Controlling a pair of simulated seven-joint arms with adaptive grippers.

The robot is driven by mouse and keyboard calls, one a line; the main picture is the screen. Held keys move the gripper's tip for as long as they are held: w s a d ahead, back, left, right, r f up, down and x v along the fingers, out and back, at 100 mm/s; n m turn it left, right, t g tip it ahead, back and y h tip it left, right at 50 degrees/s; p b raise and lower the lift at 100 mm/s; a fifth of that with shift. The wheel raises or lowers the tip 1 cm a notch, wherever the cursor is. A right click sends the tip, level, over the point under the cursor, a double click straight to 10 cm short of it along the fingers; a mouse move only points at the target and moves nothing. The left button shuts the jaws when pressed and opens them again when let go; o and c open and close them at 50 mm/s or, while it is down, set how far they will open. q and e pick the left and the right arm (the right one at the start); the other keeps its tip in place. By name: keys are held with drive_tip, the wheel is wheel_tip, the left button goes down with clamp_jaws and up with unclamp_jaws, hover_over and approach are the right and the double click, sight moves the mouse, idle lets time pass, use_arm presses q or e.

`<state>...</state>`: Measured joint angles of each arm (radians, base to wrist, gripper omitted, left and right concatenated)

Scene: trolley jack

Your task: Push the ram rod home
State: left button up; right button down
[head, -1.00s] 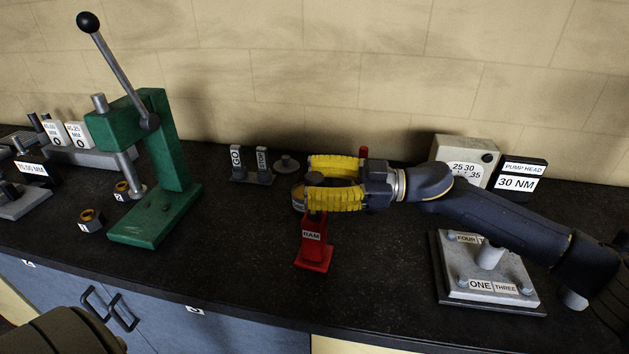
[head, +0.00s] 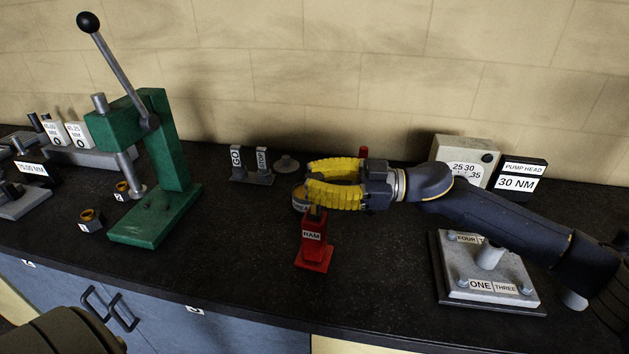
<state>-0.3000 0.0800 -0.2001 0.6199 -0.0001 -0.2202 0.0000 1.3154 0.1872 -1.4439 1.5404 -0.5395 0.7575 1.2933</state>
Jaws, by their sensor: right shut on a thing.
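My right gripper (head: 310,180) reaches in from the right above the red stand labelled RAM (head: 314,246). Its yellow fingers are shut on the ram rod, which stands upright in the red stand. The fingers hide most of the rod; a short dark piece of it (head: 317,212) shows between the near finger and the stand. A round metal part (head: 299,199), seemingly lettered HEAD, shows partly behind the fingertips; the gripper hides the rest of it. My left gripper is not in view; only part of my arm shows at the bottom left.
A green press (head: 172,190) with a long lever stands at the left. GO (head: 237,163) and STOP (head: 263,166) blocks stand behind the gripper. A grey plate labelled ONE, THREE and FOUR (head: 470,265) lies at the right. The black bench is clear between press and stand.

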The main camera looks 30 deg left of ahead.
sight(316, 215)
drive_tip(key=shift+f, duration=2.15)
drive_tip(key=c, duration=1)
unclamp_jaws()
drive_tip(key=shift+r, duration=0.15)
drive_tip(key=shift+w+d, duration=0.1)
drive_tip(key=shift+d, duration=0.05)
drive_tip(key=v, duration=1.1)
drive_tip(key=shift+w+d, duration=0.15)
drive_tip(key=shift+d, duration=0.2)
